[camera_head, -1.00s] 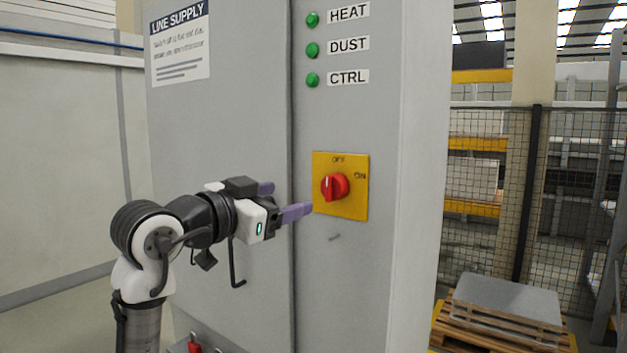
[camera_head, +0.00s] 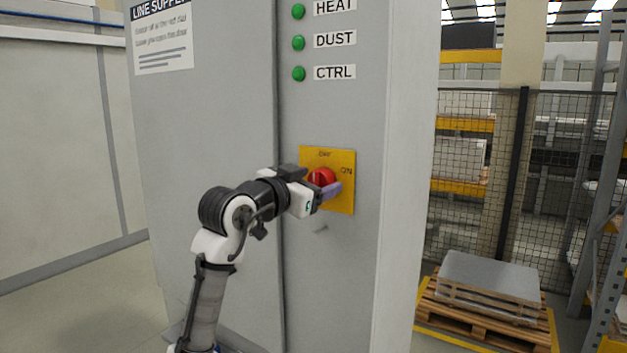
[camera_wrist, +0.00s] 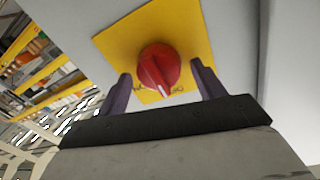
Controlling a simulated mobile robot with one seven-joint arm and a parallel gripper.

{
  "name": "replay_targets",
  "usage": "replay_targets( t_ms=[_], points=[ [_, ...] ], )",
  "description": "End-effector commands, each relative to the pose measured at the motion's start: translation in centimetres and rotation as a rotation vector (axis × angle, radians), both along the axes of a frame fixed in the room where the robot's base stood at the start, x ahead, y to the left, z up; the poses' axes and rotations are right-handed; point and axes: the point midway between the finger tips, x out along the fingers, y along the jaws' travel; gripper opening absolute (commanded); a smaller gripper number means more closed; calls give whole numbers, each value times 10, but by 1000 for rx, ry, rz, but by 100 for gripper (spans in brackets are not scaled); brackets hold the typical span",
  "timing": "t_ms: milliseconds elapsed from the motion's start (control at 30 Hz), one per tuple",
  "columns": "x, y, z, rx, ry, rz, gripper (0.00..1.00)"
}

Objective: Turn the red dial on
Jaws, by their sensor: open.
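The red dial (camera_head: 322,177) sits on a yellow plate (camera_head: 341,199) marked OFF at the top and ON at the right, on the grey cabinet front. In the wrist view the dial (camera_wrist: 157,66) lies between and a little beyond the two purple fingers, with its pale pointer mark toward my gripper. My gripper (camera_head: 322,183) is open, its fingers on either side of the dial; I cannot tell whether they touch it. In the head view the gripper partly covers the dial, and its pointer mark is hidden there. The wrist view also shows the yellow plate (camera_wrist: 120,46).
The grey cabinet (camera_head: 225,130) carries green lamps (camera_head: 298,43) labelled HEAT, DUST and CTRL above the dial. A pallet with grey sheets (camera_head: 487,276) and a mesh fence (camera_head: 470,190) stand to the right.

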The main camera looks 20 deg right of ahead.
Motion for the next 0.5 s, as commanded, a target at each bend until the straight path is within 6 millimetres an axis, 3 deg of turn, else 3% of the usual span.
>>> replay_targets(
  t_ms=[67, 400, 500],
  points=[
    [0, 0, 0, 0, 0, 0, 68],
    [0, 0, 0, 0, 0, 0, 25],
    [0, 0, 0, 1, -1, 0, 24]
  ],
)
